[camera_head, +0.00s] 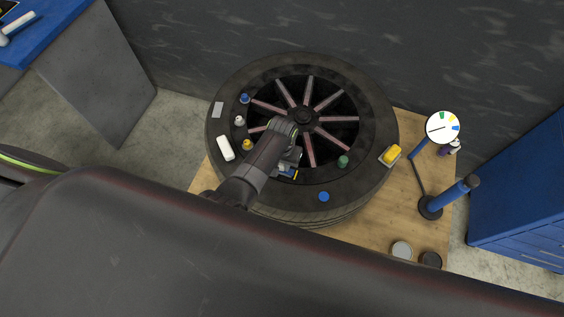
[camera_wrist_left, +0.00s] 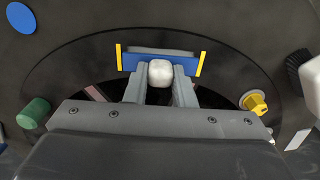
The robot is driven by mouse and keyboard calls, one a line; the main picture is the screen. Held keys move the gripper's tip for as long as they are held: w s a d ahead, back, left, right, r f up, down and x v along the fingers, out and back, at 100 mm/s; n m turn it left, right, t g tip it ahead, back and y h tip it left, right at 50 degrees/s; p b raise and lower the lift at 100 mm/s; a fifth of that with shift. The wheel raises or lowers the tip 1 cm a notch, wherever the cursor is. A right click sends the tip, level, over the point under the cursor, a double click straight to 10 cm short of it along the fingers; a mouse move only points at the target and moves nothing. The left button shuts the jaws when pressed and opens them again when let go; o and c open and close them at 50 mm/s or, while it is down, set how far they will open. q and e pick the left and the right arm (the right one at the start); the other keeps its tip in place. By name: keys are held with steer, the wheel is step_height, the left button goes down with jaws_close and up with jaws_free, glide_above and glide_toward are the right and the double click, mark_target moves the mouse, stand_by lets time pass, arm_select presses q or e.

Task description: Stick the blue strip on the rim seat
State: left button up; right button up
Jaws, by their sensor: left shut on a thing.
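A wheel (camera_head: 375,165) with a dark tyre and pinkish spokes lies flat on a wooden board. The blue strip (camera_wrist_left: 136,62), with a yellow tab at each end, is over the dark ring of the rim. It is partly visible in the head view (camera_head: 287,173). My left gripper (camera_wrist_left: 160,88) is shut at a white rounded knob (camera_wrist_left: 160,73) on the strip's near side. I cannot tell whether the strip touches the rim seat (camera_wrist_left: 75,62). The left arm hides part of the wheel in the head view. My right gripper is not in view.
On the wheel stand a green cap (camera_head: 343,161), a blue disc (camera_head: 323,197), a yellow cap (camera_head: 247,145) and a white block (camera_head: 225,149). A yellow piece (camera_head: 391,154) sits at the right edge. A blue post (camera_head: 452,193) and round dial (camera_head: 443,127) stand right.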

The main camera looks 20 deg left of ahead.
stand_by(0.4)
arm_select(q)
steer(key=o, duration=1)
steer(key=shift+r, duration=0.7)
step_height(320, 180, up, 16)
steer(key=shift+f+b, duration=0.1)
steer(key=shift+b, duration=0.3)
